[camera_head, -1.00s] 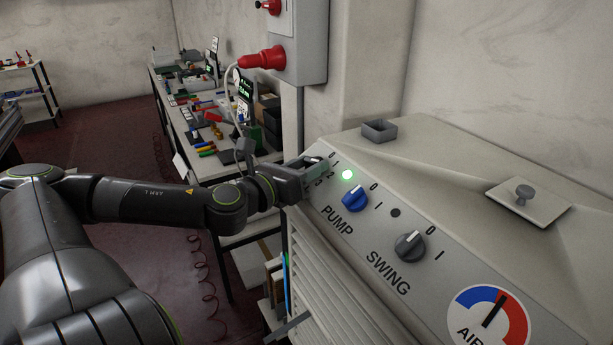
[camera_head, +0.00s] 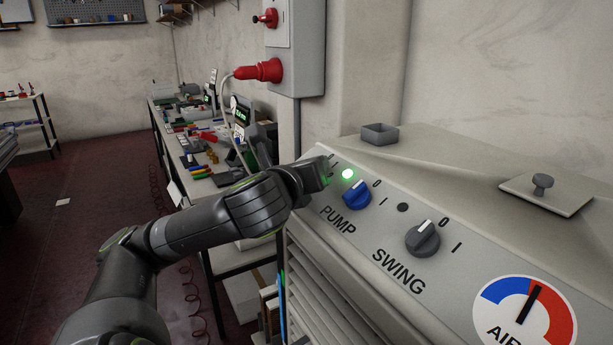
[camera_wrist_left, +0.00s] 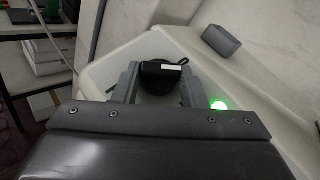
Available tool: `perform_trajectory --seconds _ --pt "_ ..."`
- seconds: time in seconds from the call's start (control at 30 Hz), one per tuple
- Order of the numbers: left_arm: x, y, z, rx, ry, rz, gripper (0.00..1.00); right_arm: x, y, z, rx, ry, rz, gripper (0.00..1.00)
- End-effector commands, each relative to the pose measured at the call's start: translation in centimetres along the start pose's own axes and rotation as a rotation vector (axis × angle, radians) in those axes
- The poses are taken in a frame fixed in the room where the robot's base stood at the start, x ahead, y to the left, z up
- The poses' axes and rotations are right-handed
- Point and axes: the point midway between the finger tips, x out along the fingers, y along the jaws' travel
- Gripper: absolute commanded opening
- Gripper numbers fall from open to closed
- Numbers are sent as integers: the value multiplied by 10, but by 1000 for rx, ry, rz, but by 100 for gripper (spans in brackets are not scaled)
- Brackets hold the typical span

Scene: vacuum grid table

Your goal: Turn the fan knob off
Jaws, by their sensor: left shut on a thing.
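The fan knob (camera_wrist_left: 160,72) is black with a white pointer mark. It sits between the fingers of my left gripper (camera_wrist_left: 159,84) in the left wrist view, and the gripper is shut on it. In the head view my left gripper (camera_head: 316,174) is at the upper left end of the control panel (camera_head: 310,210). It hides the fan knob and its label there. A green lamp (camera_head: 347,174) is lit just right of the gripper, and the lamp also glows in the left wrist view (camera_wrist_left: 219,105). My right gripper is in neither view.
The blue PUMP knob (camera_head: 357,196) and grey SWING knob (camera_head: 422,239) lie along the panel to the right, followed by the AIR dial (camera_head: 528,312). A small grey open box (camera_head: 380,135) stands on the machine's top. A cluttered workbench (camera_head: 205,187) stands behind the arm.

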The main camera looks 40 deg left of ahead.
Motion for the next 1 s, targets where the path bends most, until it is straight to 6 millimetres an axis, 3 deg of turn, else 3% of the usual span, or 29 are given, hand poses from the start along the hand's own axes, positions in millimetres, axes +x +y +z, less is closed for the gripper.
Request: perform_trajectory --seconds 0.37,1.0 --pt "0 -7 4 -103 5 165 15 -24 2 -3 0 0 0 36" --pt "1 -13 9 -283 3 498 15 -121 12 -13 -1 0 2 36"
